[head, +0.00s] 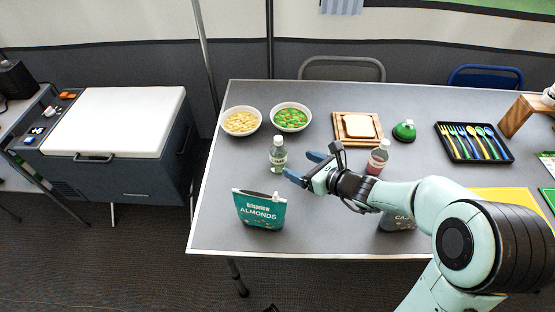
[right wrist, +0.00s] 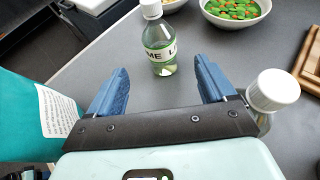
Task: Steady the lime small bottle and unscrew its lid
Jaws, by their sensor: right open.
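The lime small bottle (head: 277,155) stands upright on the grey table, behind the almonds bag. It has a white lid and pale green contents. In the right wrist view the bottle (right wrist: 161,42) stands beyond my fingertips, about midway between them, with its lid (right wrist: 151,8) on. My right gripper (head: 298,166) is open and empty, just right of the bottle and apart from it; its blue fingers show in the right wrist view (right wrist: 163,82).
An almonds bag (head: 259,209) stands in front of the bottle. Two bowls (head: 241,121) (head: 291,117) and a bread board (head: 341,141) lie behind.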

